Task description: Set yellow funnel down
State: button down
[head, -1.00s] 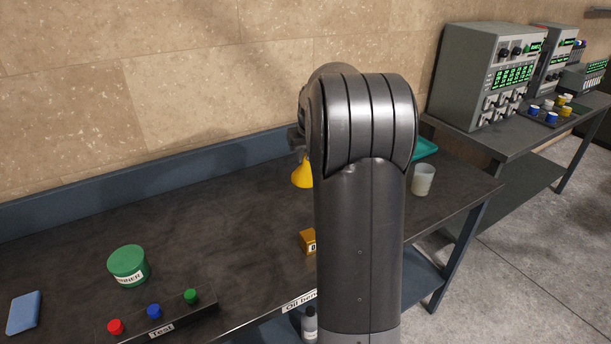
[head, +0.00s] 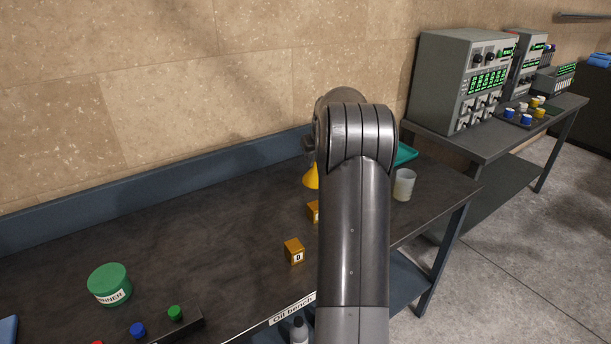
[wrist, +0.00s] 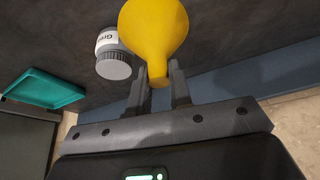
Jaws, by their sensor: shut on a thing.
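The yellow funnel (wrist: 155,30) is in my gripper (wrist: 160,85), its narrow end between the two fingers in the wrist view. In the head view the yellow funnel (head: 311,177) shows only in part at the left of my arm, which hides the rest of it and most of my gripper. The funnel is over the dark oil bench (head: 215,225). I cannot tell whether its wide end touches the bench top.
A grey-lidded jar (wrist: 113,55) stands near the funnel, and a teal tray (wrist: 45,90) lies beyond it. The bench's middle left is clear.

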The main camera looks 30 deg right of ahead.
jog(key=w+a+f, duration=0.2)
jog(key=w, duration=0.1)
jog(key=shift+w+f, duration=0.1)
jog(key=shift+f, duration=2.05)
jog(key=shift+f, duration=0.15)
jog(key=c, duration=1.3)
grip_release()
